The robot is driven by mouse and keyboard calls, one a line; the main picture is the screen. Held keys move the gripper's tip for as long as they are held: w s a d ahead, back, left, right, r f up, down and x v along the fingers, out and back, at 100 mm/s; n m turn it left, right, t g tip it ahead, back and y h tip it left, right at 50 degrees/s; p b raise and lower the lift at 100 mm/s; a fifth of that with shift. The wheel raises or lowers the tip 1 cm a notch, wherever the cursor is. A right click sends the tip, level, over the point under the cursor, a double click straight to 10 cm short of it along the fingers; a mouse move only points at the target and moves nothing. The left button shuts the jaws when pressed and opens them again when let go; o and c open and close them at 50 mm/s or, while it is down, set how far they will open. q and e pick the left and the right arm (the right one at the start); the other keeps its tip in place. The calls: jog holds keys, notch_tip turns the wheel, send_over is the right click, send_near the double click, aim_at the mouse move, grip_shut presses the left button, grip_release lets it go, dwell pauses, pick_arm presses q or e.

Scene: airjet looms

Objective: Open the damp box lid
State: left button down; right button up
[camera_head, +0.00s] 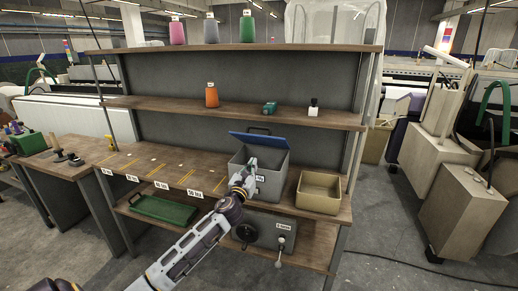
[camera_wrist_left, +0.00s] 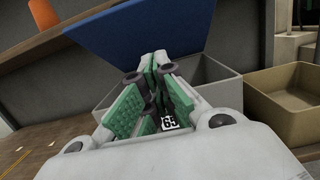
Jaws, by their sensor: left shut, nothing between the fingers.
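The damp box (camera_head: 270,181) is a grey box with a blue lid (camera_head: 260,140), standing on the shelf unit's worktop. The lid is raised and tilted up at the back, and part of the grey interior shows below it. In the left wrist view the blue lid (camera_wrist_left: 150,28) rises behind my fingers and the box's grey wall (camera_wrist_left: 216,92) shows to the right. My left gripper (camera_head: 250,165) is at the box's front, its fingertips near the front rim below the lid. Its green-padded fingers (camera_wrist_left: 158,62) are closed together and empty. I cannot tell whether they touch the box.
A tan open bin (camera_head: 319,192) stands right of the box. A green tray (camera_head: 163,209) and a grey device (camera_head: 272,232) are on the lower shelf. The worktop left of the box is mostly clear.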

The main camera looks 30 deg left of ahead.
aim_at(260, 138)
pick_arm(q)
jog(key=shift+w+a+r+p, duration=0.35)
jog(key=shift+w+r, duration=0.35)
jog(key=shift+w, duration=0.7)
jog(key=shift+w+a+r+p, duration=0.35)
jog(key=shift+w+r, duration=0.4)
jog(key=shift+w, duration=0.6)
jog(key=shift+w+a+r+p, duration=0.35)
jog(key=shift+w+r, duration=0.35)
jog(key=shift+w, duration=0.7)
pick_arm(e)
jog(key=shift+s+a+r, duration=0.2)
jog(key=shift+a+r, duration=0.1)
jog(key=shift+r, duration=0.25)
jog(key=shift+s+a+r, duration=0.15)
jog(key=shift+a+r, duration=0.15)
jog(key=shift+r, duration=0.25)
